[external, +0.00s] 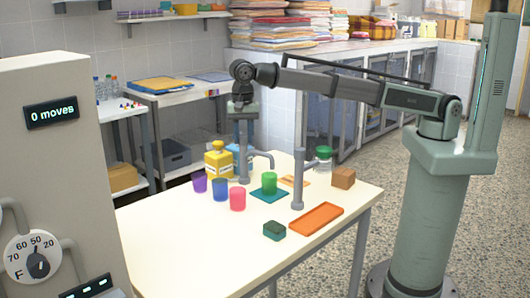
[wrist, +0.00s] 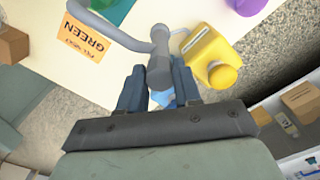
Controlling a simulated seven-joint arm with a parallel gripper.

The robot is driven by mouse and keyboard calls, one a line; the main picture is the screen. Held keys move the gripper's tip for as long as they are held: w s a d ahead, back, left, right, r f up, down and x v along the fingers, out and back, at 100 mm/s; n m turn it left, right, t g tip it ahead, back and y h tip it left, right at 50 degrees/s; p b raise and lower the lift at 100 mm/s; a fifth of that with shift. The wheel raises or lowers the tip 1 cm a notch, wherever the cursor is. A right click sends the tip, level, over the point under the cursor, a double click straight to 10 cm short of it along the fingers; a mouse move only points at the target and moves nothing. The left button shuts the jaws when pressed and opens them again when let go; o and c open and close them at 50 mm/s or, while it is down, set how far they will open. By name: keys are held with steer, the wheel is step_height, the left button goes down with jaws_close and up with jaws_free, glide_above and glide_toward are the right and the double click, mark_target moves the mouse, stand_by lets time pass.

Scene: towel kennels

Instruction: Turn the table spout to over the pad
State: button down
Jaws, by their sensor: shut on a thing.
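The grey table spout (external: 243,168) is an upright post with a bent side arm, standing toward the back of the white table. Its side arm points right in the external view and ends in a downturned tip behind the green cup (external: 269,183). That cup stands on a teal pad (external: 257,195), nearer the camera than the tip. My gripper (external: 243,122) reaches down from above and is shut on the top of the spout post. The wrist view shows the spout (wrist: 160,70) between the fingers (wrist: 158,90), its pipe curving to the upper left.
A yellow bottle (external: 217,163) stands close to the post. Purple (external: 199,183), blue (external: 220,189) and pink (external: 237,199) cups stand in front.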

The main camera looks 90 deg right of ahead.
steer(key=shift+m, duration=0.6)
steer(key=c, duration=0.8)
jaws_free()
steer(key=shift+r, duration=0.1)
step_height(320, 180, up, 14)
steer(key=shift+f, duration=0.2)
